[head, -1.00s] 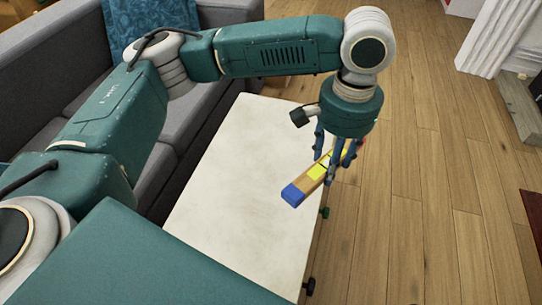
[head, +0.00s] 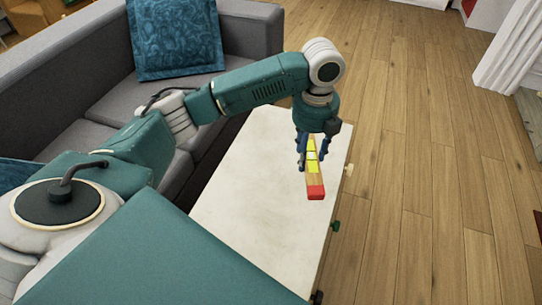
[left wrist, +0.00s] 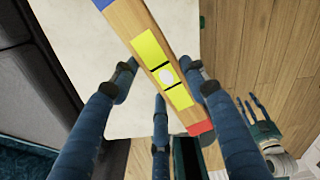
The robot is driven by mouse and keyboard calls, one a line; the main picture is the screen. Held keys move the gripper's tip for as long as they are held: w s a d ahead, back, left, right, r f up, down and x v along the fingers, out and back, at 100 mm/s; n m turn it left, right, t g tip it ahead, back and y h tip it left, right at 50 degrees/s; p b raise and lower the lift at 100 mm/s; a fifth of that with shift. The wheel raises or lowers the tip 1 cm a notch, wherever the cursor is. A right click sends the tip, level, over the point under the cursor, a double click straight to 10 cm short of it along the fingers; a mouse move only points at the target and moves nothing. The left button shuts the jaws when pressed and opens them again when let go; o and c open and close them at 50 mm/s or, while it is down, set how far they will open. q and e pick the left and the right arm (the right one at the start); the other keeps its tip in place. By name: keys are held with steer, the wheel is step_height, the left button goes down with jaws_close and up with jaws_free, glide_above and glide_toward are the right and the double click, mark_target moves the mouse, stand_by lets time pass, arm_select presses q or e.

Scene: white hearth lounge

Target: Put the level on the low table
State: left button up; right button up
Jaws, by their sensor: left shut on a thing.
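The level (head: 315,180) is a wooden bar with a red end, a blue end and a yellow middle with a white round spot. My left gripper (head: 312,160) is shut on it near its middle. In the left wrist view, the level (left wrist: 150,50) lies slantwise between the blue fingers (left wrist: 163,85). The low table (head: 255,190) has a pale bare top. The level is over the table's right side in the head view; the gap below it is hard to judge. My right gripper (left wrist: 255,112) shows small in the left wrist view, its fingers apart and empty.
A grey sofa (head: 110,100) with a blue cushion (head: 175,40) stands along the table's left side. Coloured knobs (head: 335,226) stick out from the table's right side. Wooden floor (head: 420,180) is open to the right. The visible tabletop is clear.

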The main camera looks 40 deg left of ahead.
arm_select(q)
steer(key=a+f+m, duration=0.1)
steer(key=a+m, duration=0.2)
steer(key=m, duration=0.1)
steer(key=b, duration=0.2)
glide_above(290, 197)
step_height(290, 197, down, 8)
steer(key=shift+m, duration=0.3)
step_height(290, 197, down, 8)
steer(key=shift+f+b, duration=0.2)
steer(key=shift+b, duration=0.55)
step_height(290, 197, down, 4)
steer(key=shift+r+b, duration=0.1)
steer(key=shift+b, duration=0.4)
arm_select(e)
step_height(290, 197, up, 15)
steer(key=t, duration=0.1)
steer(key=shift+s+d+f, duration=0.2)
steer(key=shift+s, duration=0.05)
arm_select(q)
steer(key=shift+f, duration=0.25)
steer(key=o, duration=1.3)
steer(key=shift+c, duration=0.2)
steer(key=shift+r, duration=0.15)
